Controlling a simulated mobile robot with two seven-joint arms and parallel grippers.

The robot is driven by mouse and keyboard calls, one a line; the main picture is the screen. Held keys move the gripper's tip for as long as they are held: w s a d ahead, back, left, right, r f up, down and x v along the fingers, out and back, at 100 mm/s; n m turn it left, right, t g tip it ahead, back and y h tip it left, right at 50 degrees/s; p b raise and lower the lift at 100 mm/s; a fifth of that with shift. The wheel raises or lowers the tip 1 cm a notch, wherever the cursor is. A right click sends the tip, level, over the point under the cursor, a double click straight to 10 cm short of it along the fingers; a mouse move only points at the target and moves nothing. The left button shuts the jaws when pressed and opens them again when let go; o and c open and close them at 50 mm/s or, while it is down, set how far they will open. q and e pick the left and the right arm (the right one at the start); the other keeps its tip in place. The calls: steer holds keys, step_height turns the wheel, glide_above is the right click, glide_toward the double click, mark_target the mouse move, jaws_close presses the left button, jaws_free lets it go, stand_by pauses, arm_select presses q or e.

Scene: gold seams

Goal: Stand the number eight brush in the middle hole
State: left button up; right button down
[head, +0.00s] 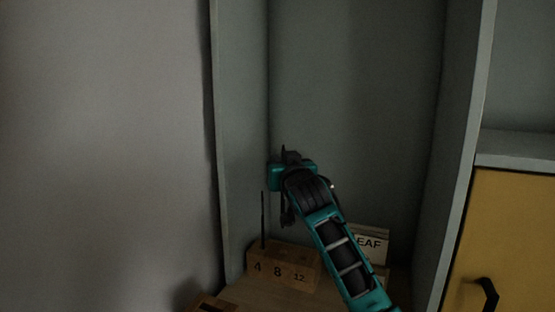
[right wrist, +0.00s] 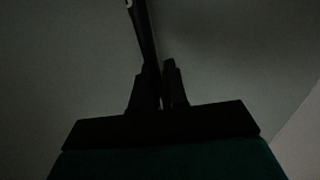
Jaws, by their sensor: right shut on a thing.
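A wooden block (head: 283,270) marked 4, 8 and 12 stands on the shelf at the lower middle of the head view. A thin dark brush (head: 263,220) stands upright at its 4 end. My right gripper (head: 287,217) is above the block, largely hidden by my own teal and black arm. In the right wrist view its dark fingers (right wrist: 159,75) are shut on a slim dark handle (right wrist: 143,30), which leans slightly. I take this to be the number eight brush, but I cannot read a number. The middle hole's opening is too dim to make out. My left gripper is not in view.
A card reading "EAF" (head: 373,243) stands behind my forearm at the right. Grey alcove walls (head: 240,130) rise close on the left and right. A wooden item (head: 212,303) shows at the bottom left edge. A yellow cabinet door (head: 515,235) is at far right.

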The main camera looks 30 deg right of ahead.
step_height(320, 180, down, 6)
steer(key=shift+r+b, duration=0.25)
steer(key=shift+b, duration=0.2)
steer(key=shift+s, duration=0.1)
stand_by(0.7)
steer(key=shift+f+p, duration=0.15)
steer(key=shift+p, duration=0.2)
stand_by(0.4)
stand_by(0.4)
steer(key=shift+f, duration=0.45)
stand_by(0.5)
